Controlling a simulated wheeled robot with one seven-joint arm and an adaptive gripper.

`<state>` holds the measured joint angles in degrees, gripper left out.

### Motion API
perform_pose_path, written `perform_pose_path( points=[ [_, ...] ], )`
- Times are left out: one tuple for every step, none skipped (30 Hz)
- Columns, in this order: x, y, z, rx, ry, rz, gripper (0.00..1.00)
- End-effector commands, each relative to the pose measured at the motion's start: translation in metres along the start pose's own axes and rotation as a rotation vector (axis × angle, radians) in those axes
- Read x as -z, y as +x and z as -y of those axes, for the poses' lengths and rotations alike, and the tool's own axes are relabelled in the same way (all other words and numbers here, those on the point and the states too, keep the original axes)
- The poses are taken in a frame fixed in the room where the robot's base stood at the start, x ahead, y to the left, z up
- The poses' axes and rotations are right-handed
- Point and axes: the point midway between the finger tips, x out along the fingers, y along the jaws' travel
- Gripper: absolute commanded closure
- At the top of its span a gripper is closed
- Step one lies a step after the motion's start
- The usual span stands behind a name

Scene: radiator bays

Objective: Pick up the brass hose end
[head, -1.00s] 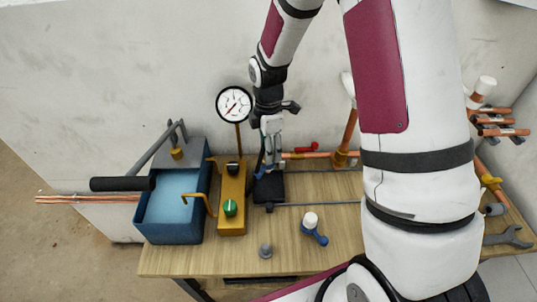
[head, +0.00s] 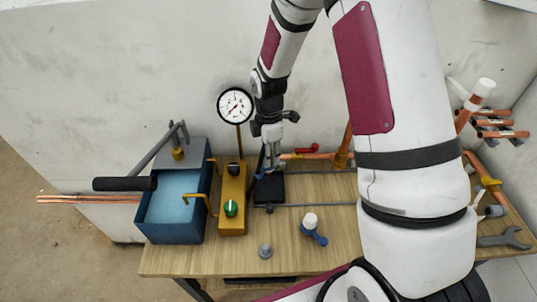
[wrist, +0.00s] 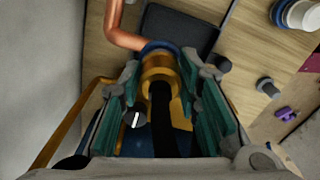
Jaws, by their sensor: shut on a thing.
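The brass hose end (wrist: 157,63) shows in the wrist view as a brass cylinder with a blue collar (wrist: 160,47) at its far end. My gripper (wrist: 161,78) has its teal-padded fingers on both sides of it and is shut on it. A dark hose appears to run from the brass toward the wrist. In the head view my gripper (head: 271,160) points down over the black block (head: 270,189), right of the yellow block. The brass piece cannot be made out there.
A copper pipe (wrist: 122,25) bends close to the collar in the wrist view. The blue tank pump (head: 172,222), yellow block (head: 232,192) and pressure gauge (head: 235,105) stand left of my gripper. A blue-and-white valve (head: 312,228) and grey fitting (head: 265,251) lie in front.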

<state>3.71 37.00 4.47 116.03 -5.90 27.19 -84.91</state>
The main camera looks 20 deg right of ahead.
Motion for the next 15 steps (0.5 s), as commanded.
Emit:
perform_pose_path(
  points=[
    [0.000,-0.002,-0.001,-0.001,0.000,0.000,0.87],
    [0.000,-0.004,-0.001,-0.002,0.000,0.000,0.87],
    [0.000,-0.007,-0.001,-0.002,0.000,-0.001,0.87],
    [0.000,-0.010,-0.001,-0.003,0.000,-0.001,0.87],
    [0.000,-0.014,-0.002,-0.004,0.000,-0.001,0.87],
    [0.000,-0.021,-0.002,-0.004,0.001,0.000,0.87],
    [0.000,-0.025,-0.002,-0.005,0.001,0.000,0.87],
    [0.000,-0.031,-0.002,-0.006,0.001,0.000,0.87],
    [0.000,-0.039,-0.002,-0.006,0.002,0.000,0.87],
    [0.000,-0.045,-0.002,-0.006,0.002,0.000,0.87],
    [0.000,-0.050,-0.002,-0.006,0.001,0.000,0.87],
    [0.000,-0.058,-0.002,-0.006,0.001,0.000,0.87],
    [0.000,-0.064,-0.002,-0.006,0.001,0.000,0.87],
    [0.000,-0.069,-0.002,-0.006,0.001,0.000,0.87],
    [0.000,-0.075,-0.002,-0.005,0.001,0.000,0.87]
  ],
)
